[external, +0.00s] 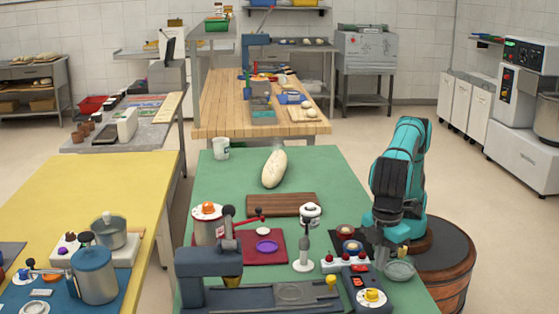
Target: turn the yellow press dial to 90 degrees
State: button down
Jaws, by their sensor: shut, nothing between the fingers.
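A yellow dial (372,295) sits on a light round base on the dark control box at the front right of the green table (345,190). The box stands at the right end of the blue-grey press (210,265). The dial's angle is too small to read. My gripper (381,256) points down above the table's right side, behind the dial and apart from it. It is shut and empty; its fingertips are small and hard to make out.
A strip of red buttons (345,263), a grey bowl (400,270) and small bowls (351,247) stand close around my gripper. A white-and-black upright stand (305,240) is left of it. A loaf (274,168) and a wooden board (283,205) lie farther back.

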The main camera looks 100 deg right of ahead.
jog(key=shift+f, duration=3)
jog(key=shift+s+a, duration=0.35)
jog(key=shift+a, duration=0.25)
jog(key=shift+s+d, duration=0.1)
jog(key=shift+s, duration=0.2)
notch_tip(320, 180, up, 6)
jog(key=shift+r, duration=0.1)
